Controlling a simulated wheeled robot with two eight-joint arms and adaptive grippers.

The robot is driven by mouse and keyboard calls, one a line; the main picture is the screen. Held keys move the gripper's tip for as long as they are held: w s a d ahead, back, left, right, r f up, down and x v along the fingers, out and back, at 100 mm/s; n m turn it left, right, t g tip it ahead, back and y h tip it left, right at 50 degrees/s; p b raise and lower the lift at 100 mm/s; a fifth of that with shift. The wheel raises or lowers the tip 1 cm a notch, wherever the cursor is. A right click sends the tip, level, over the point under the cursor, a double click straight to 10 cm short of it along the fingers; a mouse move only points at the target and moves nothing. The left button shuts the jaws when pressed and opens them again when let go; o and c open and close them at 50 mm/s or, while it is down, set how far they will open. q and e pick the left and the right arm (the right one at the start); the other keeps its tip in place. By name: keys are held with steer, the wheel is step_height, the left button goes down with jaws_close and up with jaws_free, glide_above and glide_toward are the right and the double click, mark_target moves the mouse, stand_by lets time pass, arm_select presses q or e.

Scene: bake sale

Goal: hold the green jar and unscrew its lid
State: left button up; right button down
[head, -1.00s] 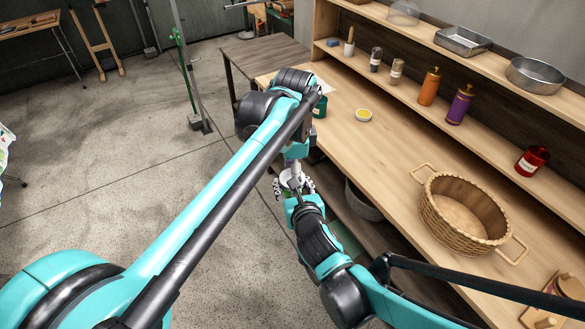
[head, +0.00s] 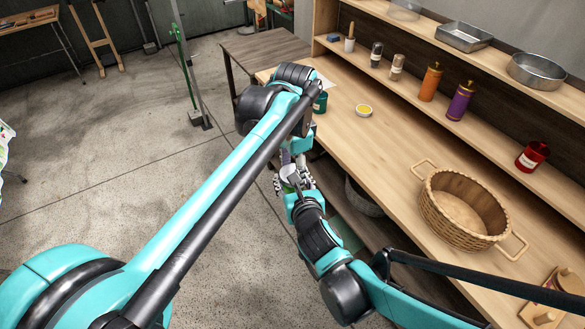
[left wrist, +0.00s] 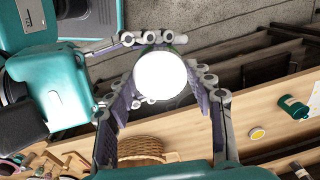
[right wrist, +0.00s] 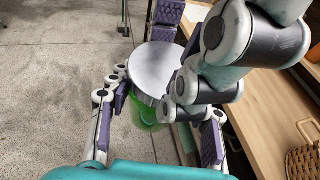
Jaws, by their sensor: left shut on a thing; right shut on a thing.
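The green jar (right wrist: 146,114) is see-through and shows below its pale round lid (right wrist: 158,68) in the right wrist view. The lid faces the left wrist camera as a bright white disc (left wrist: 161,77). My right gripper (right wrist: 160,105) is shut on the jar from the side. My left gripper (left wrist: 163,105) comes at the lid from above and is shut on it, its fingers on both sides. In the head view the lid (head: 290,173) shows between the two wrists. Fingers cover much of the jar, and I cannot tell whether lid and jar are apart.
The wooden counter (head: 385,160) is to the right, with a wicker basket (head: 463,236), a yellow-topped small dish (head: 364,111) and a teal jar (head: 320,103). Shelf bottles stand behind it. The grippers are just off the counter's front edge, over open floor (head: 130,190).

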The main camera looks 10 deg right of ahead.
arm_select(q)
steer(key=o, duration=1.3)
steer(key=shift+s+r, duration=0.15)
steer(key=shift+r, duration=2.15)
steer(key=shift+c, duration=0.4)
step_height(320, 180, up, 3)
steer(key=shift+s+r+n, duration=0.1)
steer(key=shift+n, duration=0.4)
steer(key=shift+w+f, duration=0.15)
steer(key=shift+f, duration=1.85)
steer(key=shift+w+f, duration=0.1)
steer(key=shift+f, duration=1.85)
